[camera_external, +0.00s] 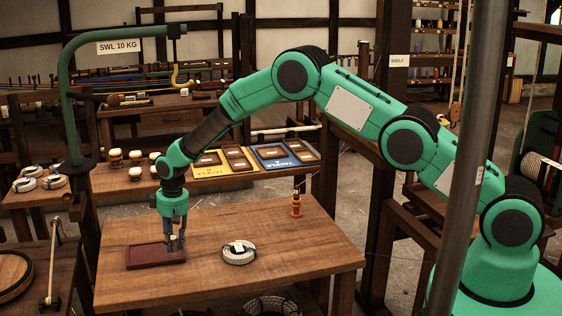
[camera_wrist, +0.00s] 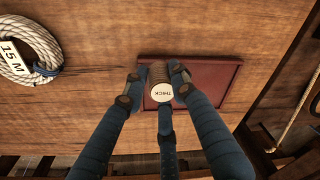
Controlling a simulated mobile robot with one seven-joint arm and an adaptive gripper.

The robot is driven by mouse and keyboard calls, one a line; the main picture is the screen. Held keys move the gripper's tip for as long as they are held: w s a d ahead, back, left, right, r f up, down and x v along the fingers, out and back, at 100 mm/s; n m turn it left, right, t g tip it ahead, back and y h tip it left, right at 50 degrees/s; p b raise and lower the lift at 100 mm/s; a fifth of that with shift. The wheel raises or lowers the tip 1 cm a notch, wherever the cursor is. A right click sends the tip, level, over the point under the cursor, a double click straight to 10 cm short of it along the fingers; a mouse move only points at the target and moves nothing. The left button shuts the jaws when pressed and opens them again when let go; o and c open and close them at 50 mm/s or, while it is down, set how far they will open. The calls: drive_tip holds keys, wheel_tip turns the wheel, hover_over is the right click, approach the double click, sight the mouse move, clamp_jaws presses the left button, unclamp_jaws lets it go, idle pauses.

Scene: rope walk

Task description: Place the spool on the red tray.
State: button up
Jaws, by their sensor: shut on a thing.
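The dark red tray (camera_external: 145,262) lies flat near the left front of the wooden table; it also shows in the wrist view (camera_wrist: 216,85). My gripper (camera_external: 175,246) points down over the tray's right part in the external view. In the wrist view its fingers are shut around a brown spool (camera_wrist: 160,76) with a round white end label reading "THICK". The spool appears over the tray, towards the tray's left side in that view. The fingers mostly hide it in the external view. I cannot tell whether it touches the tray.
A coil of white rope (camera_external: 239,252) tagged "15 M" lies right of the tray. A small orange and dark upright object (camera_external: 296,205) stands near the table's back right. A green post with a hook (camera_external: 68,110) rises behind left. The table's front middle is clear.

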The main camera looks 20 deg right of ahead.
sight(164, 256)
drive_tip(key=shift+w+a+f, duration=0.2)
drive_tip(key=shift+w+a, duration=1.55)
drive_tip(key=shift+f+b, duration=0.35)
drive_tip(key=shift+f, duration=1.4)
drive_tip(key=shift+f, duration=0.1)
drive_tip(key=o, duration=1.1)
drive_tip(key=shift+s+d+r+p, duration=0.15)
drive_tip(key=shift+d+r+p, duration=0.05)
drive_tip(key=shift+r, duration=1.8)
drive_tip(key=shift+s+d+r+p, duration=0.15)
drive_tip(key=shift+s+r, duration=0.05)
drive_tip(key=shift+r, duration=1.85)
drive_tip(key=shift+s+d+r+p, duration=0.15)
drive_tip(key=shift+d+r+p, duration=0.05)
drive_tip(key=shift+r, duration=1.8)
